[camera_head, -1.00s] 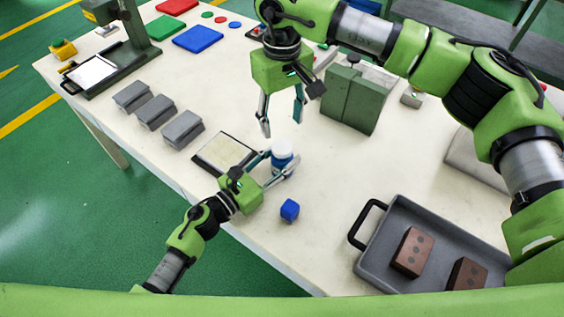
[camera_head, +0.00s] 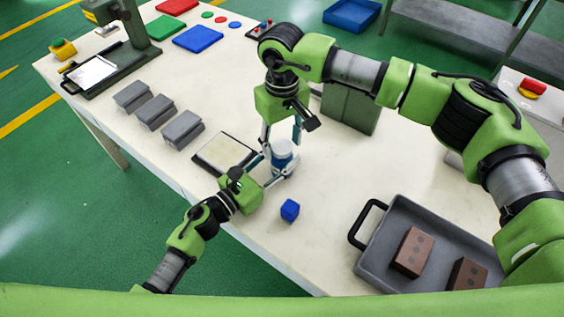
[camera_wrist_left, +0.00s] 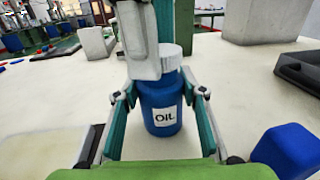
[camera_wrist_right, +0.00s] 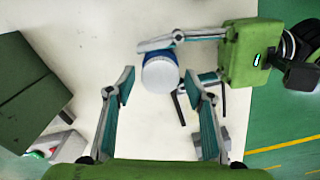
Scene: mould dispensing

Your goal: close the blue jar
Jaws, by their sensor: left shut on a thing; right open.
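The blue jar (camera_wrist_left: 160,115) stands upright on the table, with an "OIL" label and a white lid (camera_wrist_left: 168,58) on its top. It also shows in the head view (camera_head: 282,160). My left gripper (camera_head: 279,170) is shut on the jar's body from the side, low near the table. My right gripper (camera_head: 282,138) points down from above, open, its fingertips just above and around the lid, not clearly touching it. In the right wrist view the lid (camera_wrist_right: 160,73) lies between and beyond the open fingertips. In the left wrist view a right-gripper finger hides part of the lid.
A blue cube (camera_head: 290,210) lies right of the left gripper. A grey tray (camera_head: 372,262) with brown bricks stands at front right. A flat plate (camera_head: 222,152) and grey blocks (camera_head: 183,130) lie to the left. A green box (camera_head: 350,108) stands behind.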

